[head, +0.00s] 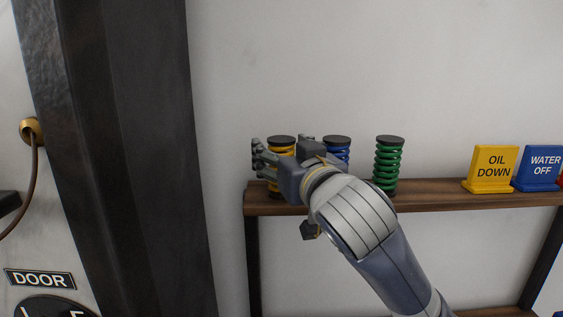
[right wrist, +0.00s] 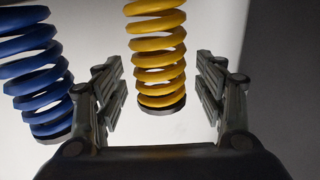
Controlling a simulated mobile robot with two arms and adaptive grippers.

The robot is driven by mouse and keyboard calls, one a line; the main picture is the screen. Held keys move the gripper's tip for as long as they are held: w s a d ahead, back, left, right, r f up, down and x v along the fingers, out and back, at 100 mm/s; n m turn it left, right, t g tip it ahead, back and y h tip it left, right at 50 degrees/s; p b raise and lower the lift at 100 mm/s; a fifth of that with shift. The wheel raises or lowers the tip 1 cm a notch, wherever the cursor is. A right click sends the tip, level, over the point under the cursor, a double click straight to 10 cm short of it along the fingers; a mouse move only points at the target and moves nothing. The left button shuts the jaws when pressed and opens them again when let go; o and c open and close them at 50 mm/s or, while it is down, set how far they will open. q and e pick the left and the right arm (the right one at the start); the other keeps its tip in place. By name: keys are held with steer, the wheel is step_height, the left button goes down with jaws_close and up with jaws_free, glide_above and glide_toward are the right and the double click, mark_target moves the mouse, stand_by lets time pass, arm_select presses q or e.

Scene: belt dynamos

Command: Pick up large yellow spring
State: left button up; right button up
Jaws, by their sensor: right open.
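The large yellow spring (head: 283,148) has a dark top cap and stands upright at the left end of the wooden shelf, partly hidden by my right gripper (head: 283,155). In the right wrist view the yellow spring (right wrist: 157,50) is between the two open fingers of my right gripper (right wrist: 163,90), with visible gaps on both sides. Its lower end cap shows there. My left gripper is in neither view.
A blue spring (head: 340,153) stands just right of the yellow one; it also shows close outside a finger in the right wrist view (right wrist: 35,75). A green spring (head: 387,160) is further right, then yellow OIL DOWN (head: 492,168) and blue WATER OFF (head: 538,168) signs. A dark pillar (head: 130,130) stands left.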

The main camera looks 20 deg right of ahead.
steer(key=shift+w, duration=0.45)
steer(key=c, duration=1.4)
steer(key=shift+r, duration=0.1)
